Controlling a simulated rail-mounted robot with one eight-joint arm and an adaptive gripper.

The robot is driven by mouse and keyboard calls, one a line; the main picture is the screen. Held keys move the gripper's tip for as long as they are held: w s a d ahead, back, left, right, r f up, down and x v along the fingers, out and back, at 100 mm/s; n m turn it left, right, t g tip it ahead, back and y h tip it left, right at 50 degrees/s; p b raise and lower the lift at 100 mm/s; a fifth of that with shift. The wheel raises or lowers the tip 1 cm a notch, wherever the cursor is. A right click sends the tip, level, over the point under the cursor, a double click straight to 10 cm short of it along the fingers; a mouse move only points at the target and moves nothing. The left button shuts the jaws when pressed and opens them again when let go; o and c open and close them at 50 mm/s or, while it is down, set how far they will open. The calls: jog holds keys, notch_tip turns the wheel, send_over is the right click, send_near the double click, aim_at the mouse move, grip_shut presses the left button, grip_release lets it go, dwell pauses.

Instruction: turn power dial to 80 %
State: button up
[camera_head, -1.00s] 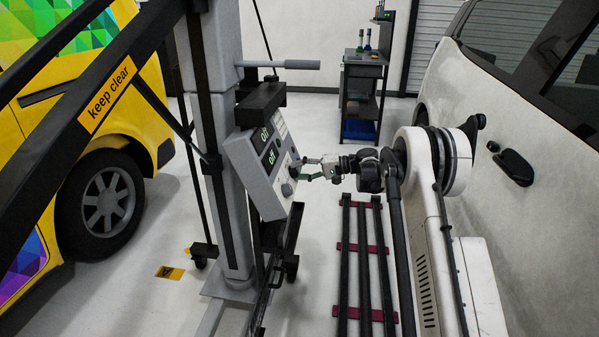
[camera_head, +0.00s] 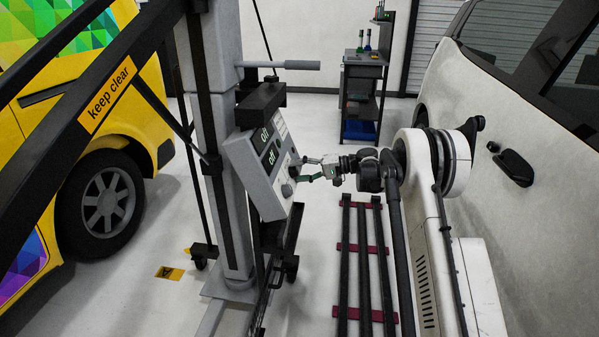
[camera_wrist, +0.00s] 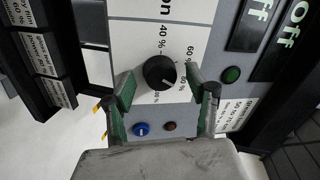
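The power dial (camera_wrist: 159,72) is a round black knob on a white scale of the control panel in the wrist view. The marks 40 % and 60 % are legible beside it; other marks are partly covered, and its exact setting is unclear. My gripper (camera_wrist: 167,90) is open, with green-padded fingers on either side of the dial's lower part in the picture. A gap shows between each finger and the knob. In the head view my gripper (camera_head: 305,170) is at the face of the grey control panel (camera_head: 247,177), whose two displays read "off".
A white vehicle (camera_head: 510,130) stands right of my arm. Black rails (camera_head: 362,260) lie on the floor below.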

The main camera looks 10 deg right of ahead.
jog(key=v, duration=1.2)
dwell(0.3)
